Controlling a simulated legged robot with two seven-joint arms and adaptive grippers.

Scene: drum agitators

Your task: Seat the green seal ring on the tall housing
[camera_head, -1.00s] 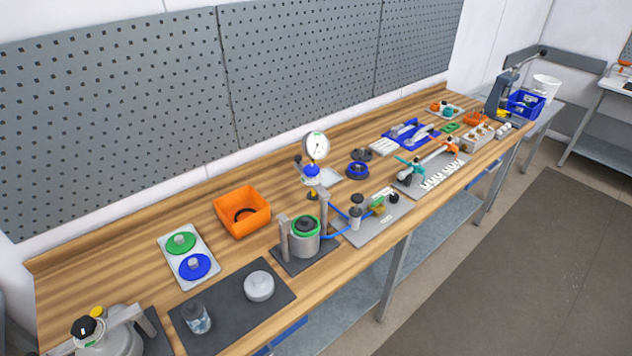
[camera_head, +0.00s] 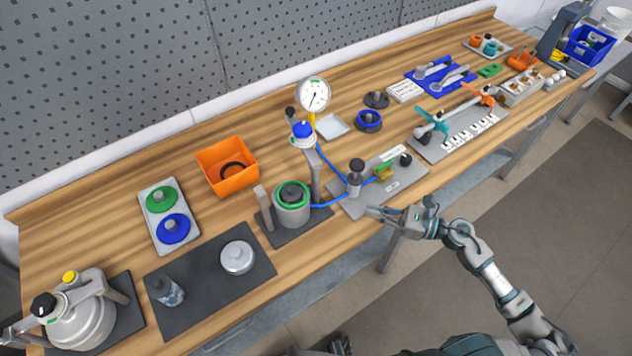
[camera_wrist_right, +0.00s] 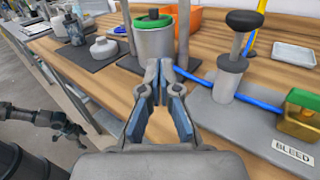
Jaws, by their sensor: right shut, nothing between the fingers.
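The tall grey housing (camera_head: 292,214) stands on a dark plate between two upright posts. The green seal ring (camera_head: 279,197) shows around its top, with a black part inside; I cannot tell how evenly it lies. In the right wrist view the green ring (camera_wrist_right: 139,24) sits at the top of the housing (camera_wrist_right: 154,45). My right gripper (camera_head: 370,212) is shut and empty, right of the housing and apart from it, over the bench's front edge. Its fingers (camera_wrist_right: 162,68) point toward the housing in its wrist view. My left gripper (camera_wrist_right: 75,131) seems to show dark in that view, its jaws unclear.
A test plate (camera_head: 352,207) with a blue hose lies right of the housing. A gauge (camera_head: 313,95) stands behind. An orange bin (camera_head: 236,183) holds a black ring. A tray (camera_head: 153,230) carries green and blue knobbed discs. A dark mat (camera_head: 205,295) has bare room.

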